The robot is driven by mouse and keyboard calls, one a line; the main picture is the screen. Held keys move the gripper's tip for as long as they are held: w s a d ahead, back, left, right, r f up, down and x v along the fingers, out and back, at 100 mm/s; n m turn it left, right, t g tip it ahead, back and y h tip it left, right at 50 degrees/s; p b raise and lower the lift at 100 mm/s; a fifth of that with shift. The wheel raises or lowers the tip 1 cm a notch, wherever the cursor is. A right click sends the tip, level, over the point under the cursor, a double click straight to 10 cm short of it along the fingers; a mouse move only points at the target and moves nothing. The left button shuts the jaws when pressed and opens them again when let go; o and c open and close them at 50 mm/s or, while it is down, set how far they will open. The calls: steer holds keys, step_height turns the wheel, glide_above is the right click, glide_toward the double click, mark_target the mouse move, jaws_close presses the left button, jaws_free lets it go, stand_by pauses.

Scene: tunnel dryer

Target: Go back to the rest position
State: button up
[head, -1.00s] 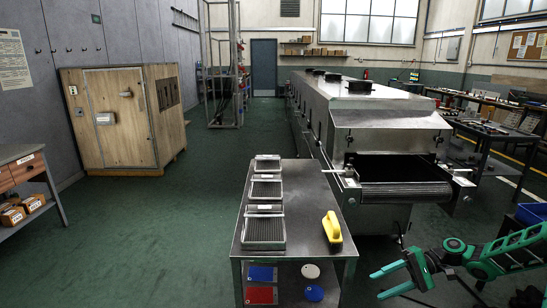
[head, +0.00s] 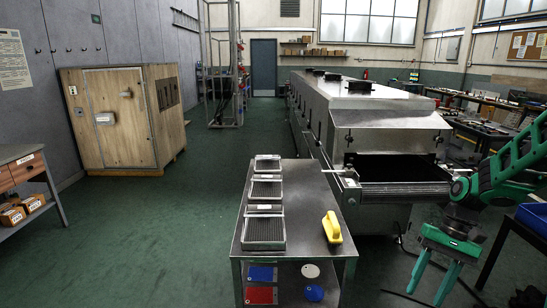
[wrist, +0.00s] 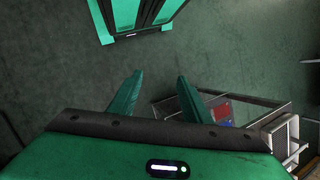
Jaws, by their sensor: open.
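My gripper (head: 434,280) hangs at the lower right in the head view, to the right of the steel table and in front of the tunnel dryer's belt end. Its green fingers point down and stand apart, with nothing between them.
A steel table (head: 300,215) holds several mesh trays (head: 264,230) and a yellow-handled tool (head: 332,227). Coloured pieces (head: 261,274) lie on its lower shelf. The tunnel dryer (head: 392,135) stands behind. A blue bin (head: 533,218) is at the right edge. Floor at left is clear.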

steer(key=s+d+r+m+t+h, duration=0.1)
steer(key=s+r, duration=0.3)
steer(key=s, duration=0.6)
steer(key=s+d+r+m+t+h, duration=0.1)
steer(key=s+r, duration=0.4)
steer(key=s, duration=0.5)
steer(key=shift+s+d+r+t+h, duration=0.2)
steer(key=shift+d+t+h, duration=0.3)
steer(key=shift+h, duration=0.5)
steer(key=shift+a, duration=0.1)
steer(key=shift+w+f, duration=0.2)
steer(key=shift+w, duration=0.5)
